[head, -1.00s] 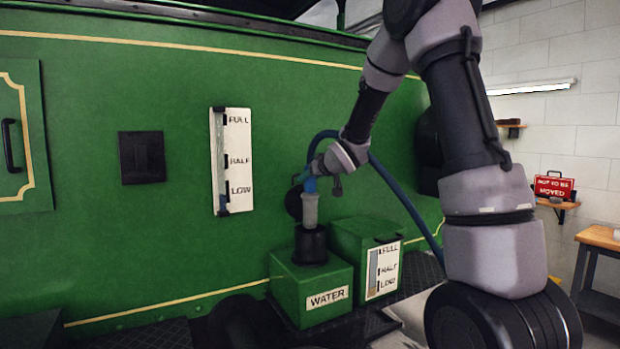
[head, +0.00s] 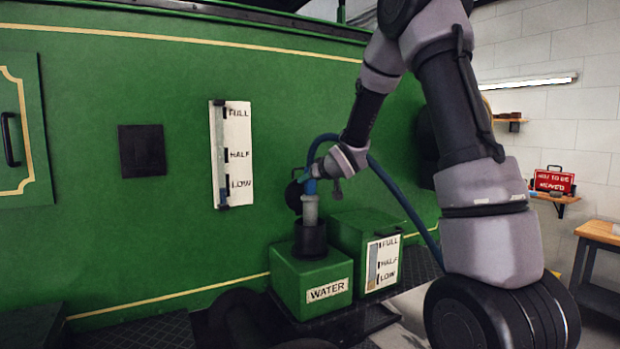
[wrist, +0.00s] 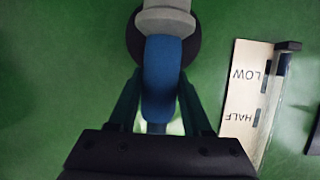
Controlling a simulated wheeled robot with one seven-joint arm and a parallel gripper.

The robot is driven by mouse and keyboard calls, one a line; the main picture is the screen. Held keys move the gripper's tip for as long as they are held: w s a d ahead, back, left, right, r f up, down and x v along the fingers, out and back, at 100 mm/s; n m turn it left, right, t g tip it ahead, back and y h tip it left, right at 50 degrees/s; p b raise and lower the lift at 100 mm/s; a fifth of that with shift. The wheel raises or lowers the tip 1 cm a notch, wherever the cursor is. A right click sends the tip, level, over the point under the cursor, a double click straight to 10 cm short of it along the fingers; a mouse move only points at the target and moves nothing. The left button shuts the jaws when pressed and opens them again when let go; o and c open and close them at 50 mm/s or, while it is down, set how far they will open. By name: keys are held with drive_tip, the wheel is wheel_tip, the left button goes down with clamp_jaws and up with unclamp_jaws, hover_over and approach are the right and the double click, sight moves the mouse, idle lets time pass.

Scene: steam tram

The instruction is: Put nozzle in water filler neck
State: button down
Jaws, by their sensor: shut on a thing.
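The nozzle (head: 310,211) is grey, with a blue hose running from its top. It stands upright above the black water filler neck (head: 310,240), and its lower end appears to be inside the neck's mouth. The neck rises from a green box labelled WATER (head: 312,287). My gripper (head: 312,180) is shut on the nozzle's blue upper part. In the wrist view, my gripper (wrist: 160,100) has its fingers on both sides of the blue part (wrist: 162,75), with the grey nozzle body (wrist: 165,22) beyond. The depth of the nozzle in the neck is hidden.
A round black lid (head: 294,196) stands open behind the nozzle. A second green box with a level gauge (head: 383,262) is close on the right. The blue hose (head: 395,192) arches down to the right. A tall gauge (head: 232,154) is on the green wall.

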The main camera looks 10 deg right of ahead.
sight(313, 195)
drive_tip(key=shift+f, duration=2.85)
drive_tip(key=shift+c, duration=1.3)
unclamp_jaws()
